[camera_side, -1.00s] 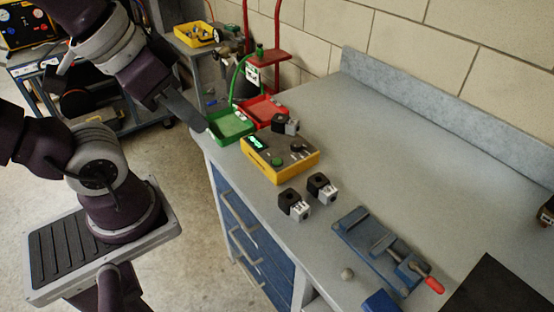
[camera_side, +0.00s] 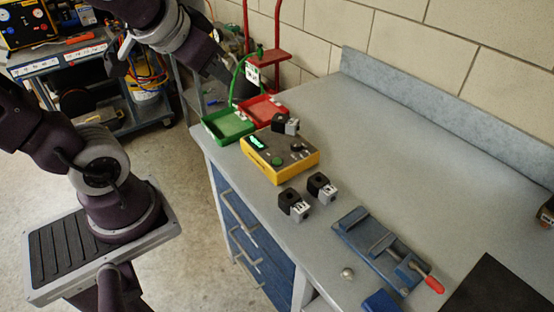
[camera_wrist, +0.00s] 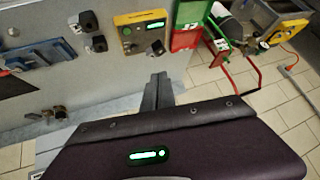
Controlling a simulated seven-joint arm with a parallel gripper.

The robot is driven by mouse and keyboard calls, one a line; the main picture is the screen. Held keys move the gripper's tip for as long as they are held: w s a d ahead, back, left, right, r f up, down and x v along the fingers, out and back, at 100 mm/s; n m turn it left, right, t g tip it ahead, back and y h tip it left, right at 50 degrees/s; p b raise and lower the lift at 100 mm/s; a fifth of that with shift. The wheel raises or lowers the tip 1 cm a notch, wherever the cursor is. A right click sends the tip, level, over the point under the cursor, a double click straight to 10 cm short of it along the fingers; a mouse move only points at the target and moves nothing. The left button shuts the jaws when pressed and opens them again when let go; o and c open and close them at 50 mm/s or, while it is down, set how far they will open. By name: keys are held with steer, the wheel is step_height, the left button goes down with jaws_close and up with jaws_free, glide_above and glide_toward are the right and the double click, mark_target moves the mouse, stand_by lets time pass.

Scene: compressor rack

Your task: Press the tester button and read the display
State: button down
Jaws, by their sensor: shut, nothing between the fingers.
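The yellow tester (camera_side: 283,168) sits on the bench, with a round green button (camera_side: 277,161) and a lit green display (camera_side: 254,142) too small to read. In the wrist view the tester (camera_wrist: 122,19) is at top centre. A black and silver block (camera_side: 286,124) is at the tester's far edge; I cannot tell if it rests on it. Two similar blocks (camera_side: 294,205) (camera_side: 321,188) stand in front of the tester. My gripper (camera_wrist: 157,80) is shut and empty. In the side view it is up near the trays, apart from the tester and its button.
A green tray (camera_side: 228,126) and a red tray (camera_side: 262,110) lie beyond the tester. A blue vise (camera_side: 382,250) with a red handle is at the front right, with a small metal ball (camera_side: 347,274) beside it. A red hand truck (camera_side: 275,45) stands behind.

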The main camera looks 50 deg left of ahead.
steer(key=w+a+t+y, duration=0.15)
steer(key=w+a, duration=0.25)
steer(key=w, duration=0.4)
steer(key=m+g+h, duration=0.2)
steer(key=g+h, duration=0.1)
steer(key=h, duration=0.9)
glide_above(273, 159)
step_height(273, 159, down, 13)
steer(key=shift+s, duration=0.1)
steer(key=shift+f, duration=4.3)
steer(key=shift+f, duration=0.45)
